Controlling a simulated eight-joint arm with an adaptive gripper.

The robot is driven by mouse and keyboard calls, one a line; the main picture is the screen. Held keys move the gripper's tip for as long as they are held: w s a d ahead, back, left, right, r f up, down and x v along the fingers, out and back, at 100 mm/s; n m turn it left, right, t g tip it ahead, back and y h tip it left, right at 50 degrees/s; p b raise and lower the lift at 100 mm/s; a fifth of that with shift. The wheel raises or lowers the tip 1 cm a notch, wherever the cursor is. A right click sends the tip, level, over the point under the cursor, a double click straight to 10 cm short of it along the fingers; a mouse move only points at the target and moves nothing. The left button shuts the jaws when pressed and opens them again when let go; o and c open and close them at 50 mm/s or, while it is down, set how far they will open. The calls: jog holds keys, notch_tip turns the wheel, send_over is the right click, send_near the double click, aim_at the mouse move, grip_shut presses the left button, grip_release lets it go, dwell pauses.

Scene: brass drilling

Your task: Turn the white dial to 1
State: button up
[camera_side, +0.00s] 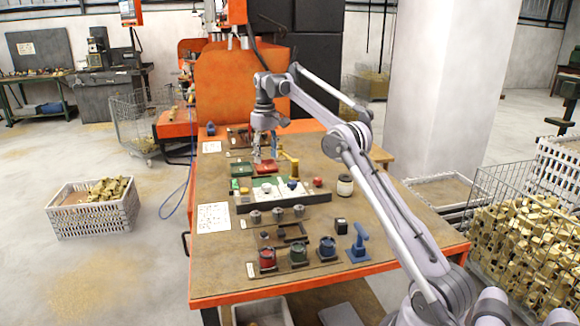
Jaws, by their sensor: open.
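My gripper (265,157) points down above the orange-edged wooden table (400,225), with its fingers apart and nothing between them. It is over the red and green boxes, behind the long panel. A small pale-based knob (292,185) sits on the white part of the long panel (310,197). A white round thing with a dark band (345,184) stands right of that panel. Both are apart from my gripper, nearer the camera and to its right. Markings and numbers are too small to read.
Grey knobs (277,214) stand in a row in front of the panel. Red (267,259), green (297,253) and blue (327,247) round pieces sit on a nearer board. A blue upright piece (358,243) and a yellow handle (289,165) also stand up. The right front tabletop is clear.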

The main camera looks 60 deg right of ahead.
jog(key=shift+r, duration=0.65)
jog(key=s+a+r+n+t, duration=0.15)
jog(key=s+a+r, duration=0.25)
jog(key=a, duration=0.5)
jog(key=s+a+r+t, duration=0.2)
jog(key=s+a+r, duration=0.1)
jog(key=a, duration=0.6)
jog(key=s+a+f+t, duration=0.2)
jog(key=s+a+f, duration=0.4)
jog(key=s, duration=0.3)
jog(key=s+a+f+n+t, duration=0.1)
jog(key=s+a+f, duration=0.5)
jog(key=s, duration=0.3)
jog(key=shift+s+a+f+t, duration=0.25)
jog(key=shift+s+a+t, duration=0.1)
jog(key=shift+a, duration=0.35)
jog(key=shift+n, duration=0.25)
